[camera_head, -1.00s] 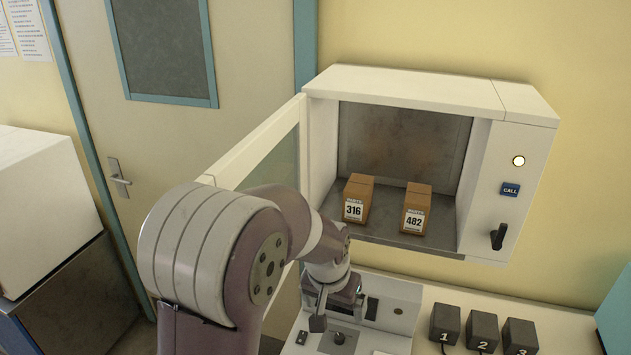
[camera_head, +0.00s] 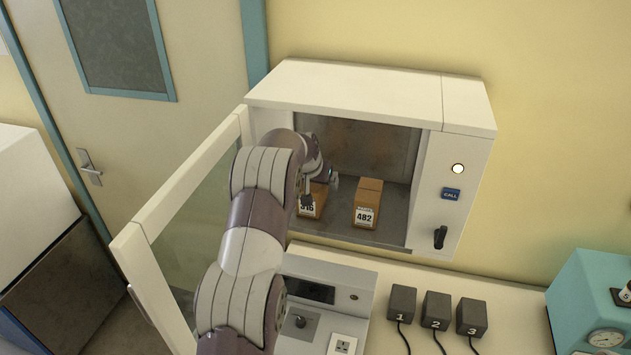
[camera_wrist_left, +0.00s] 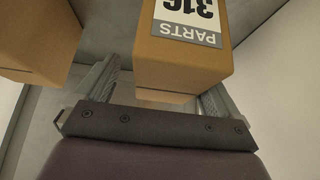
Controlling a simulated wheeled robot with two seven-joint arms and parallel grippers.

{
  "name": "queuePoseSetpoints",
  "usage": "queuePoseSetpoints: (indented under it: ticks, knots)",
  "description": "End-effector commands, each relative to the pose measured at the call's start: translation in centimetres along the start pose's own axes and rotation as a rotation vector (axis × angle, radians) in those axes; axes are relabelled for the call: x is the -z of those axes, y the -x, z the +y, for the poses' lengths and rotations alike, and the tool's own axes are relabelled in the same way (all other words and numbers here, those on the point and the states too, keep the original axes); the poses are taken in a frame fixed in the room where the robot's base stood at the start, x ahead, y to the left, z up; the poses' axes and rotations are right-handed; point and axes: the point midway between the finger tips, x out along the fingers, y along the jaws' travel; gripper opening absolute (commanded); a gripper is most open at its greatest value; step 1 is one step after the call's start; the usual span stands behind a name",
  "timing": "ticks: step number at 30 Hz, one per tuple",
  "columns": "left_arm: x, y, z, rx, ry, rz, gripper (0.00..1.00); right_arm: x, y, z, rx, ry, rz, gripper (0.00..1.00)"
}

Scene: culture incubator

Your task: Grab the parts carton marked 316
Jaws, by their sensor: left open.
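The parts carton marked 316 (camera_head: 309,206) is a brown box with a white label on the floor of the open white cabinet, on the left. My gripper partly covers it in the head view. In the left wrist view the carton (camera_wrist_left: 185,62) shows upside down, just ahead of the jaws. My left gripper (camera_head: 321,189) is inside the cabinet at this carton, open. In the wrist view its fingers (camera_wrist_left: 165,82) are spread, with a gap between the left finger and the carton; the carton hides part of the right finger. My right gripper is not in view.
A similar carton marked 482 (camera_head: 367,205) stands to the right, close by; it shows at the wrist view's left (camera_wrist_left: 35,40). The cabinet door (camera_head: 190,205) is swung open on the left. The cabinet's right panel (camera_head: 455,195) has a lamp, CALL button and dark handle.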

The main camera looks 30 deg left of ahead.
Motion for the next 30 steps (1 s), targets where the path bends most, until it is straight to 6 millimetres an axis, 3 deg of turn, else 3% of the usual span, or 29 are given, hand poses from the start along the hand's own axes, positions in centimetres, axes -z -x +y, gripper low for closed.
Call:
queuePoseSetpoints:
  ticks: [2,9,15,23,30]
  knots:
    - [0.1,-0.7,0.0,0.0,0.0,-0.001,0.96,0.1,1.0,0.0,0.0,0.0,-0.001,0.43]
    - [-0.1,-1.4,0.0,0.0,-0.001,0.001,0.96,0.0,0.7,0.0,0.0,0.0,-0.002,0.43]
    - [-0.1,-1.4,0.0,0.0,0.0,0.001,0.31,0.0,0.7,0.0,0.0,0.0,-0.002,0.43]
    - [-0.1,-1.3,0.0,0.0,0.0,0.001,0.3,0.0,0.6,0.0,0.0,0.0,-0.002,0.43]
    - [1.3,0.6,0.0,0.001,-0.002,0.009,0.3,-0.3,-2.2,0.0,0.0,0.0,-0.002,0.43]
